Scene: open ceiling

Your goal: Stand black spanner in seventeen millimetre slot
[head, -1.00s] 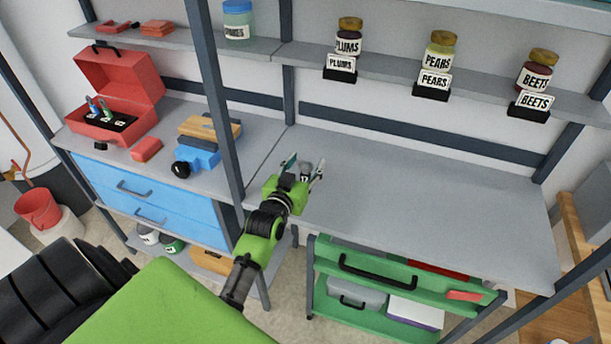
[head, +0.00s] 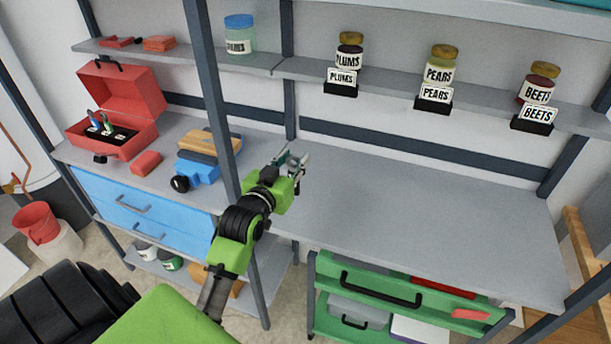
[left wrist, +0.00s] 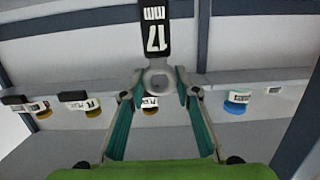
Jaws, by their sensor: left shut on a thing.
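My left gripper (head: 294,166) is over the left part of the grey worktop, its teal fingers shut on the spanner. In the left wrist view the gripper (left wrist: 158,85) closes on the spanner's grey ring end. The spanner's black part (left wrist: 154,30) extends upward out of the picture, with "17 MM" in white. In the head view the gripper largely hides the spanner. The open red toolbox (head: 78,129) stands at the left, holding a black slotted insert (head: 121,134) with coloured tools and small white labels, too small to read. My right gripper is out of view.
A dark shelf post (head: 214,100) stands between the gripper and the toolbox side. A blue vise (head: 202,168) and a red block (head: 146,163) lie right of the toolbox. Labelled jars (head: 438,72) stand on the upper shelf. The right worktop (head: 430,215) is clear.

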